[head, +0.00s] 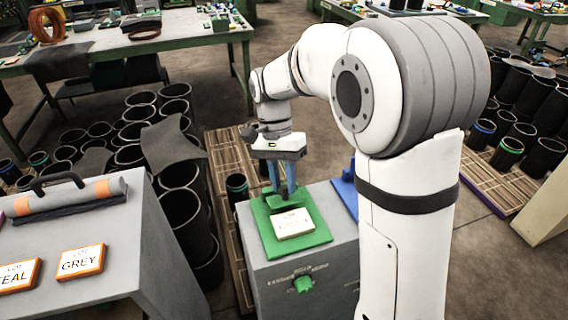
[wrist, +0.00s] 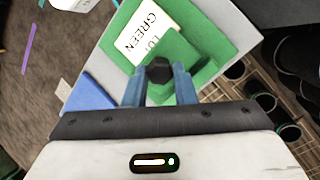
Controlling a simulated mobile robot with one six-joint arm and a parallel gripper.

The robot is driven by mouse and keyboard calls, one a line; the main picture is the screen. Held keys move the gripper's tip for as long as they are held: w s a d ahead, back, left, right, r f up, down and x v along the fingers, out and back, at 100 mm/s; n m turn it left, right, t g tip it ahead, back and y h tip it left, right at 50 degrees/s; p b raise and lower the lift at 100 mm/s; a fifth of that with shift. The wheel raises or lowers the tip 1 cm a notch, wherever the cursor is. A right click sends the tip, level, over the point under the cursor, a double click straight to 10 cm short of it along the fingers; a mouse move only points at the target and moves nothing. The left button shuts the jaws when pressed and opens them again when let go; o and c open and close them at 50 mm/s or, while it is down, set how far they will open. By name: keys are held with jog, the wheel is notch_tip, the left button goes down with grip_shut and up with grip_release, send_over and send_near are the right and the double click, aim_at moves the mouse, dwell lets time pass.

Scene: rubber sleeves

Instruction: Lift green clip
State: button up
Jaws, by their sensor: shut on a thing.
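The green clip (wrist: 177,52) shows in the wrist view as a green block with a dark knob between my fingers. My gripper (head: 283,192) points down over the back of a green plate (head: 263,236) on a grey cabinet. In the wrist view my gripper (wrist: 159,76) has its two blue fingers on either side of the dark knob, shut on the clip. The clip overlaps the white card (wrist: 150,28) marked LOT GREEN; I cannot tell whether it touches the plate.
The grey cabinet (head: 335,270) has a green knob (head: 303,284) on its front. A blue plate (head: 345,190) lies right of the green one. Black sleeves (head: 185,212) crowd the floor behind.

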aim_at(283, 185)
jog(key=g+p, duration=0.1)
jog(key=p, duration=0.1)
jog(key=w+g+p, duration=0.1)
jog(key=p, duration=0.2)
jog(key=w+r+g+h+p, duration=0.1)
jog(key=g+p, duration=0.1)
jog(key=p, duration=0.1)
jog(key=shift+a, duration=0.3)
jog(key=shift+w+a+f+g+h+p, duration=0.15)
jog(key=shift+w+g+p, duration=0.1)
jog(key=shift+g+p, duration=0.25)
jog(key=shift+w+d+f+g+h+p, duration=0.1)
jog(key=shift+w+g+h+p, duration=0.1)
jog(key=shift+g+p, duration=0.25)
jog(key=shift+w+a+f+g+h+p, duration=0.15)
jog(key=shift+w+f+g+h+p, duration=0.15)
jog(key=shift+g+p, duration=0.3)
jog(key=shift+w+a+f+g+h+p, duration=0.1)
jog(key=shift+w+f+g+p, duration=0.1)
jog(key=shift+w+g+p, duration=0.4)
jog(key=shift+s+g, duration=0.15)
jog(key=shift+g, duration=0.1)
jog(key=o, duration=1)
jog(key=shift+c, duration=0.2)
jog(key=shift+r, duration=0.1)
notch_tip(283, 185, up, 10)
jog(key=p, duration=0.9)
jog(key=shift+s, duration=0.1)
